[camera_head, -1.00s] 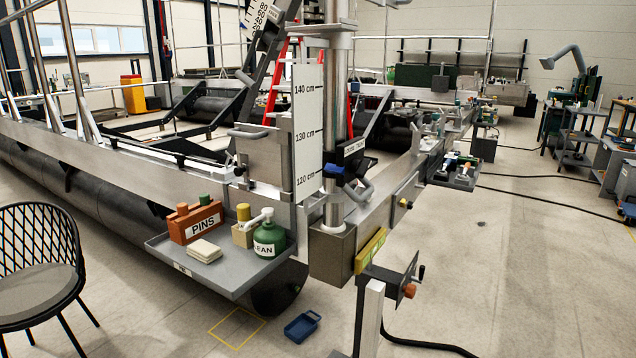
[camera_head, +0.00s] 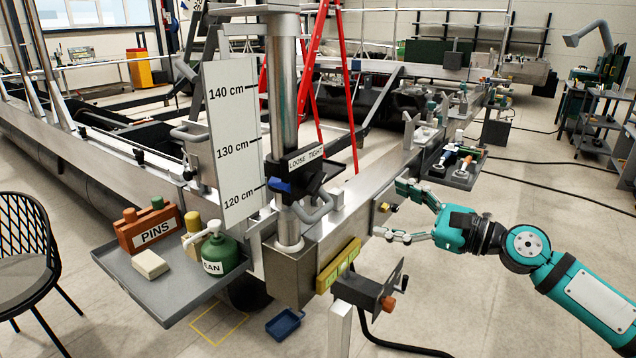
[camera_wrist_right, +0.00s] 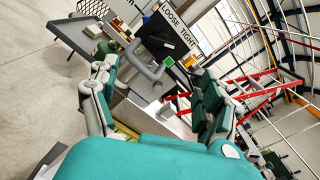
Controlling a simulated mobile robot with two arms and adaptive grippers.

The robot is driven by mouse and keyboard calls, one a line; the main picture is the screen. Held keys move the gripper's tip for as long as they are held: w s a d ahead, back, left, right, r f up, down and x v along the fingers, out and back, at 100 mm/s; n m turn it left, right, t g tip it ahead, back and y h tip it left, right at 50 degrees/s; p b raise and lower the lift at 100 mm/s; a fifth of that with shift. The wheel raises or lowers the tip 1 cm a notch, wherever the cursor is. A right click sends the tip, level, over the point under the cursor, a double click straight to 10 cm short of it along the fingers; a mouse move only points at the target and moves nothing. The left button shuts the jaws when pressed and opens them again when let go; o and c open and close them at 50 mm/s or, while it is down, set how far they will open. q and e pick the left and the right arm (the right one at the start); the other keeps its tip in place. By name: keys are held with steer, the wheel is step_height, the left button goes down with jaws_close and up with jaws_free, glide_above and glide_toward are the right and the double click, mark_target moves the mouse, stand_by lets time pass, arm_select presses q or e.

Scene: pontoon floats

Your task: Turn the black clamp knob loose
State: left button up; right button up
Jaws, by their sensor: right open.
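The black clamp (camera_head: 311,178) sits on the upright steel post, under a white LOOSE TIGHT label (camera_head: 306,156). A blue part (camera_head: 280,186) shows at its left, and I cannot separate the knob clearly from the clamp body. In the right wrist view the dark clamp (camera_wrist_right: 160,40) and its label (camera_wrist_right: 178,24) lie ahead, beyond the fingers. My right gripper (camera_head: 393,210) is open and empty, to the right of the clamp and lower in the head view, apart from it. Its spread fingers (camera_wrist_right: 150,78) also show in the wrist view. My left gripper is out of view.
A grey bent handle (camera_head: 318,211) juts out below the clamp. The height scale board (camera_head: 232,145) stands left of the post. A grey tray (camera_head: 165,297) holds a PINS box (camera_head: 150,235) and a green bottle (camera_head: 222,252). A red ladder (camera_head: 352,75) stands behind.

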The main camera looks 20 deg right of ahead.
steer(key=p, duration=0.5)
glide_toward(319, 187)
steer(key=w, duration=0.1)
steer(key=p+x, duration=0.2)
steer(key=x, duration=0.7)
steer(key=shift+w+a, duration=0.15)
steer(key=shift+w, duration=0.15)
steer(key=shift+c, duration=0.2)
steer(key=c, duration=1.1)
